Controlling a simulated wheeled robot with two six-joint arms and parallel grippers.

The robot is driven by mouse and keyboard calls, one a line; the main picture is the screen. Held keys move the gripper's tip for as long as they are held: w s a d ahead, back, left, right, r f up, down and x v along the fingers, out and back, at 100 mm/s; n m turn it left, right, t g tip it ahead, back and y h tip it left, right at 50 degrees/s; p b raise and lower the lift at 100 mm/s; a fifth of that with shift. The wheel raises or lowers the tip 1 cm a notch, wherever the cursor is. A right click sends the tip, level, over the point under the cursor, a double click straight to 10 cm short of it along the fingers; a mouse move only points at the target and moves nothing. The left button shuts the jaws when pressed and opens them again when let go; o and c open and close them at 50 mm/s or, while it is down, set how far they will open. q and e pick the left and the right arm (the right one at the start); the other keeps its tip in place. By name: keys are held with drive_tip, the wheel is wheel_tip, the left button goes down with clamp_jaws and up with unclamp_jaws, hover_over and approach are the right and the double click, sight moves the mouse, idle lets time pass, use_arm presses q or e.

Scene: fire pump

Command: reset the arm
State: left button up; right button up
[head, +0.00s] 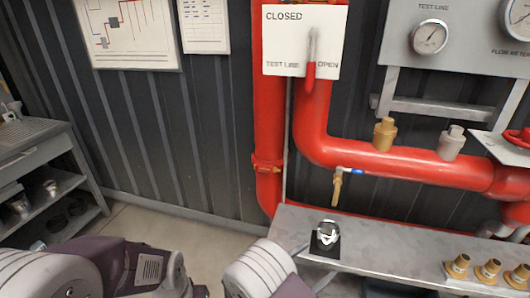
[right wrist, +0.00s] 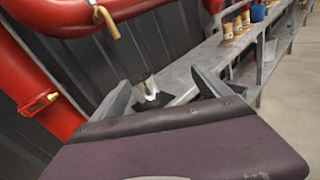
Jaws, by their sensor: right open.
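My right gripper (right wrist: 160,84) is open in the right wrist view, its two grey fingers apart with nothing held between them. Beyond the fingers, a small shiny metal piece (right wrist: 150,88) stands on a black pad on the grey bench. It also shows in the head view as a shiny metal piece (head: 327,232) near the bench's left end. In the head view my right arm comes in at bottom centre, left of this piece. My left arm shows at bottom left; its gripper is not in view.
A red lever (head: 311,72) hangs down on the CLOSED/OPEN test line plate (head: 275,42). Red pipes (head: 395,162) run above the bench (head: 380,250), with a small brass tap (head: 337,186). Several brass fittings (head: 459,266) stand at right. A shelf cart (head: 35,155) is at left.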

drive_tip(key=s+d+r+m+g+y, duration=0.1)
drive_tip(key=s+d+r+m+g, duration=0.2)
drive_tip(key=s+d+m+g, duration=0.4)
drive_tip(key=s+d+r+m+g, duration=0.25)
drive_tip(key=d+m+g, duration=0.25)
drive_tip(key=d, duration=0.4)
drive_tip(key=s+a+f+m+g+y, duration=0.1)
drive_tip(key=s+a+f+m+y, duration=0.1)
drive_tip(key=s+m+y, duration=0.25)
drive_tip(key=s+a+f+m+g+y, duration=0.1)
drive_tip(key=s+a+f+m+y, duration=0.15)
drive_tip(key=s+y, duration=0.2)
drive_tip(key=w+a+f+m+t+y, duration=0.3)
drive_tip(key=a+m+t+y, duration=0.15)
drive_tip(key=a, duration=0.35)
use_arm(q)
wheel_tip(320, 180, up, 20)
drive_tip(key=p, duration=2)
drive_tip(key=shift+s+a, duration=0.15)
drive_tip(key=shift+s, duration=0.05)
use_arm(e)
wheel_tip(320, 180, up, 20)
drive_tip(key=w, duration=0.1)
drive_tip(key=shift+w+r, duration=0.25)
drive_tip(key=shift+w, duration=0.05)
